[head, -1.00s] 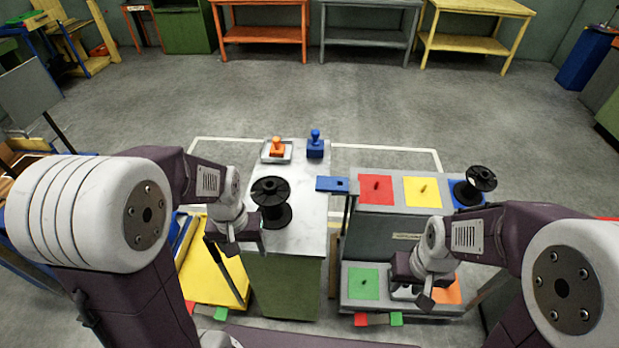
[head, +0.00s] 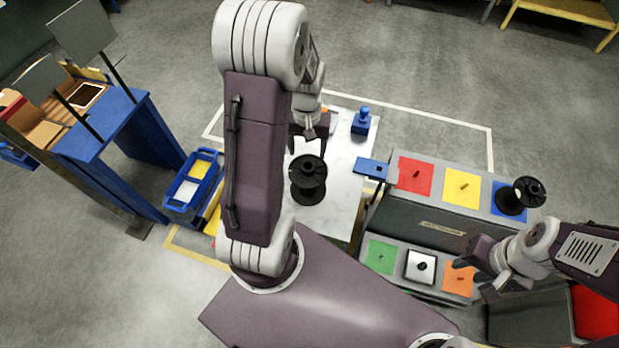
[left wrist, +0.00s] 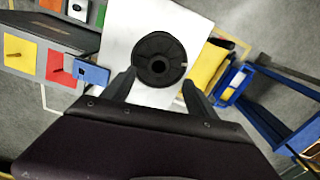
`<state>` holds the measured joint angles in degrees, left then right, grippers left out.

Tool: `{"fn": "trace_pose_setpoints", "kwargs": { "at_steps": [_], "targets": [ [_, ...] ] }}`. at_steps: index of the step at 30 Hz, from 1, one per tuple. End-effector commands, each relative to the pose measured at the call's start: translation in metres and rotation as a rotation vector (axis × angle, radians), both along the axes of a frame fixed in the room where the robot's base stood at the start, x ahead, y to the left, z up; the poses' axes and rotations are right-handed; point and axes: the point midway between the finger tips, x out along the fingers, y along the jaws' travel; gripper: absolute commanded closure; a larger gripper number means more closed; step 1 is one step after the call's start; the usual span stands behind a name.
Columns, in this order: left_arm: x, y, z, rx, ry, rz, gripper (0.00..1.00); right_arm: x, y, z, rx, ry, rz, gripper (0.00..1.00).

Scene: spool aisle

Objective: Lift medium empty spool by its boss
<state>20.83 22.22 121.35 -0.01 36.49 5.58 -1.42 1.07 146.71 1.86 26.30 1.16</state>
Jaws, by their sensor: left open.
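A black empty spool (head: 308,182) stands upright on the white tabletop (head: 340,190). My left gripper (head: 309,143) is open and empty, just beyond the spool in the head view. In the left wrist view the spool's round top flange and central boss with a dark hole (left wrist: 158,62) face the camera. The left fingertips (left wrist: 159,84) appear on either side of the flange, apart from it. My right gripper (head: 474,274) is open and empty by the lower step of the coloured rack. A second black spool (head: 520,194) stands on the rack's blue square.
A blue stamp-like block (head: 361,122) stands at the table's far end. A blue plate (head: 371,169) juts between table and rack (head: 440,226). A blue tray (head: 192,186) and blue stand (head: 110,130) are left. The floor beyond the table is clear.

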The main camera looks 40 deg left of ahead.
Motion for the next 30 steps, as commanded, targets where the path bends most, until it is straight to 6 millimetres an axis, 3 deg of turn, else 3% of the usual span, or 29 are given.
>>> {"fn": "trace_pose_setpoints", "kwargs": {
  "at_steps": [3, 8, 16, 24, 30],
  "targets": [
    [-0.001, -0.001, -0.015, -0.001, 0.003, 0.000, 0.33, 0.000, 0.000, 0.002, 0.000, 0.000, 0.000, 0.64],
    [0.000, -0.001, -0.021, 0.000, 0.001, -0.001, 0.33, 0.000, 0.000, 0.003, 0.000, 0.000, 0.000, 0.64],
    [-0.001, -0.002, -0.065, -0.002, 0.004, 0.000, 0.33, 0.000, 0.000, 0.009, 0.000, 0.000, 0.000, 0.64],
    [0.000, -0.002, -0.070, 0.000, -0.001, -0.001, 0.33, 0.000, 0.000, 0.009, 0.000, 0.000, 0.000, 0.64],
    [0.000, -0.002, -0.070, 0.000, -0.001, -0.001, 0.89, 0.000, 0.000, 0.009, 0.000, 0.000, 0.000, 0.64]
  ]
}}
